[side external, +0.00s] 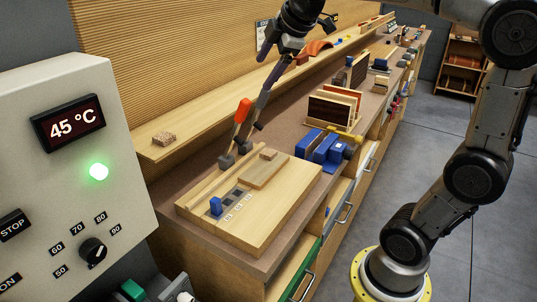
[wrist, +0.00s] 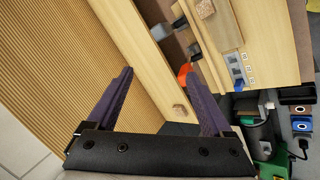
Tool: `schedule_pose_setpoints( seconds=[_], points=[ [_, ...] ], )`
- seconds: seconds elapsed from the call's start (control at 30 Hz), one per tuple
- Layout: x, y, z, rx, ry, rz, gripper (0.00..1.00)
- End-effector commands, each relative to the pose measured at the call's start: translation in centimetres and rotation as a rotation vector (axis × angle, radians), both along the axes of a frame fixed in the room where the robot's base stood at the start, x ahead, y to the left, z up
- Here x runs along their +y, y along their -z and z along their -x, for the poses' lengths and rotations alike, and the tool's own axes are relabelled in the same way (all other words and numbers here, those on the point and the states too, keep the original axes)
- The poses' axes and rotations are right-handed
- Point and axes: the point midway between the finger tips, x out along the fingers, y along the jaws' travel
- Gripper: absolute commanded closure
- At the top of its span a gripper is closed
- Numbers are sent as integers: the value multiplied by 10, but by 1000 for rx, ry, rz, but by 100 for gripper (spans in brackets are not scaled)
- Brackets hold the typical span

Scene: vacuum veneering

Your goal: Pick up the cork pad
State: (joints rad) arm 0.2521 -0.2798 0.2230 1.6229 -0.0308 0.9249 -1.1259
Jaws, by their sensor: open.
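The cork pad (side external: 164,138) is a small, speckled brown block lying on the pale wooden ledge along the ribbed wall, at the left in the side view. In the wrist view the cork pad (wrist: 180,110) shows on the ledge, between my fingers and close to the right one in the picture. My gripper (wrist: 160,69) is open, with two purple fingers apart and nothing between them. In the side view my gripper (side external: 273,78) is high above the bench, well to the right of the pad and apart from it.
A wooden board (side external: 292,200) with a blue peg (side external: 215,206) and small blocks lies on the bench. An orange-handled tool (side external: 243,110) stands behind it. A control box (side external: 75,170) reading 45 °C stands at the left. The ledge around the pad is clear.

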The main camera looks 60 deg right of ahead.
Motion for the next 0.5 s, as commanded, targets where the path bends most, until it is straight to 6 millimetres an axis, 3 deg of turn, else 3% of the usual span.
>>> schedule_pose_setpoints(
  seconds=[0.1,0.2,0.37,0.5],
  points=[
    [-41,-5,-42,57,-130,132,15],
    [-76,6,-65,149,-252,197,15],
    [-111,46,-72,318,-424,140,15],
    [-123,87,-58,444,-577,-36,15]
  ],
)
